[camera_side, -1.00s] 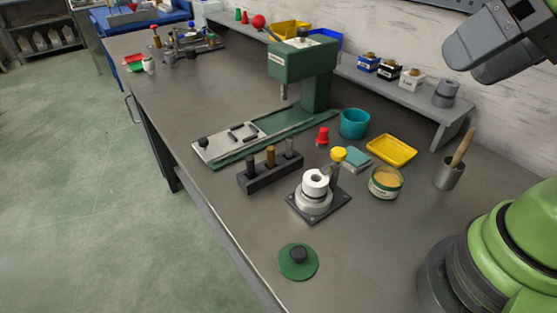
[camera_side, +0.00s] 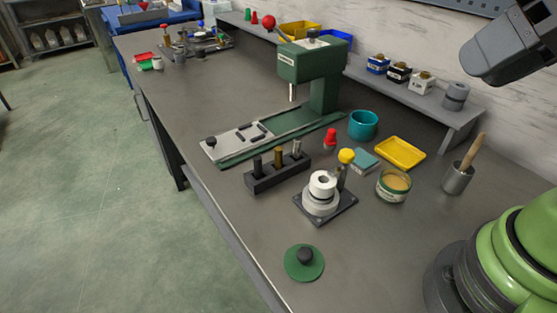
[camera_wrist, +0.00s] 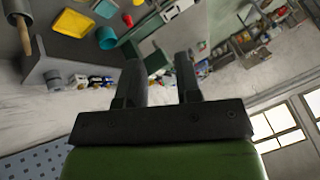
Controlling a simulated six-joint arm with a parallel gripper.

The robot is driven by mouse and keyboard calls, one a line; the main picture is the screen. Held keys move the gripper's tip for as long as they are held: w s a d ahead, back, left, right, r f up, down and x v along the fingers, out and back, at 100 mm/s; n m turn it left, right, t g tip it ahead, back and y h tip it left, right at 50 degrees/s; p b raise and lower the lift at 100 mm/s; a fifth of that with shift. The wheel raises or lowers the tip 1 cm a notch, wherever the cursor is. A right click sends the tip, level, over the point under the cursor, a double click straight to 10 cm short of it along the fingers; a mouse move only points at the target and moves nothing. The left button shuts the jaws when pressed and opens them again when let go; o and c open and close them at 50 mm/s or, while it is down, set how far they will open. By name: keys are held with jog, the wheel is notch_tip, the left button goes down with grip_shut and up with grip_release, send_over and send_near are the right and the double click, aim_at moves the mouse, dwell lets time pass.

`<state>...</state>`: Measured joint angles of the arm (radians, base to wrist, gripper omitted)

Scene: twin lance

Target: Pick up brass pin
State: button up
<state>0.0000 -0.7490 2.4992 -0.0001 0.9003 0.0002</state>
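The brass pin (camera_side: 278,160) stands upright in the middle of a dark rack (camera_side: 276,178) on the bench. A dark pin (camera_side: 257,165) stands to its left and a silver-grey pin (camera_side: 297,148) to its right in the same rack. My gripper (camera_wrist: 159,76) shows in the wrist view with its two fingers apart and nothing between them. The gripper is well away from the brass pin.
A green press (camera_side: 308,65) stands behind the rack. A white roll on a round stand (camera_side: 320,203), a red-topped piece (camera_side: 330,139), a tin (camera_side: 393,186), a teal cup (camera_side: 363,125) and a yellow tray (camera_side: 400,152) are to the right. A green disc (camera_side: 304,262) lies in front.

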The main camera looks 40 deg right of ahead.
jog(key=w+a+r+g, duration=0.1)
jog(key=w+r+g, duration=0.1)
jog(key=w, duration=0.8)
jog(key=m+g+h, duration=0.2)
jog(key=m+g, duration=0.1)
jog(key=g, duration=0.2)
send_over(278, 148)
jog(key=f, duration=2.2)
jog(key=shift+s+a+f, duration=0.1)
jog(key=shift+s+f, duration=0.1)
jog(key=shift+f, duration=0.15)
jog(key=shift+w+f, duration=0.1)
jog(key=shift+f, duration=3.05)
grip_shut()
